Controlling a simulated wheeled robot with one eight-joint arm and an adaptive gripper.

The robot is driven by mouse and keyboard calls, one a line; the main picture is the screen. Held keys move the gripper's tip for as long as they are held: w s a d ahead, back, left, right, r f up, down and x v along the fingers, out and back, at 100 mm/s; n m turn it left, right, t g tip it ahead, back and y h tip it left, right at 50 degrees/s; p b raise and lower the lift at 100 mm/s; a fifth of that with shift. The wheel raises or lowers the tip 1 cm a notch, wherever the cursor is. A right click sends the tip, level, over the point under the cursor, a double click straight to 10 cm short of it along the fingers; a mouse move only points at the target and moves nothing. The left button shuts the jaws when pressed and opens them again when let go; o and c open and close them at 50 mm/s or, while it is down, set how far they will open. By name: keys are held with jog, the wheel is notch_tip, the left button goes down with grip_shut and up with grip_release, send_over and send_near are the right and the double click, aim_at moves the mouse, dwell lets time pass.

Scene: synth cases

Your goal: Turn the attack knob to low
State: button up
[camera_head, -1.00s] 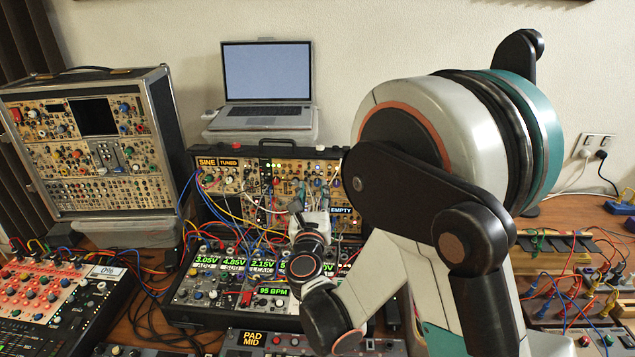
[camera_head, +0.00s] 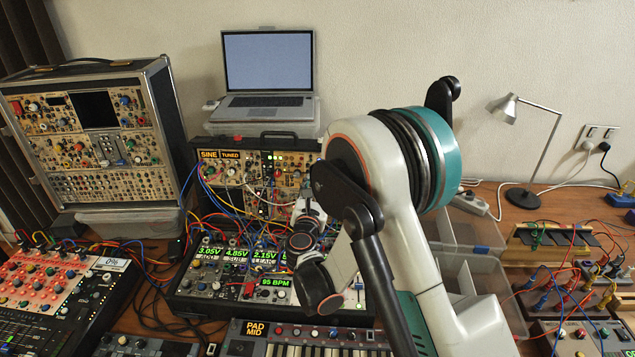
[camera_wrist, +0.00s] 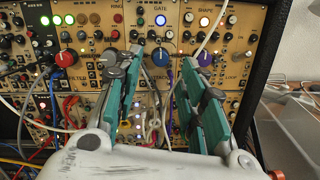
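In the wrist view, the blue knob (camera_wrist: 160,57) sits on the tan synth panel, and the small lettering below it appears to read "attack". Its exact pointer setting is too small to read. My gripper (camera_wrist: 161,60) is open, with its green and grey fingers spread to the left and right of this knob. The fingers appear apart from the knob, with a gap on each side. In the head view, my wrist hides the gripper's tips and this knob in front of the synth case (camera_head: 264,160).
In the wrist view, a red knob (camera_wrist: 67,58) labelled filter and a grey knob (camera_wrist: 110,56) are to the left. Patch cables (camera_wrist: 40,95) hang across the panel. In the head view, a laptop (camera_head: 268,62) stands behind the case and a lamp (camera_head: 530,150) is at right.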

jog(key=shift+w+d, duration=0.2)
jog(key=shift+w, duration=1.55)
grip_shut()
jog(key=shift+n+b, duration=0.4)
jog(key=shift+d+r+n+g+y+b, duration=0.1)
jog(key=shift+n+y+b, duration=0.6)
jog(key=shift+n, duration=2.4)
jog(key=shift+d+f+n+g+y+b, duration=0.2)
jog(key=shift+n+b, duration=0.85)
jog(key=shift+n, duration=2.05)
jog(key=shift+r+n+y+b, duration=0.2)
jog(key=shift+n+y+b, duration=0.5)
jog(key=shift+n, duration=2.4)
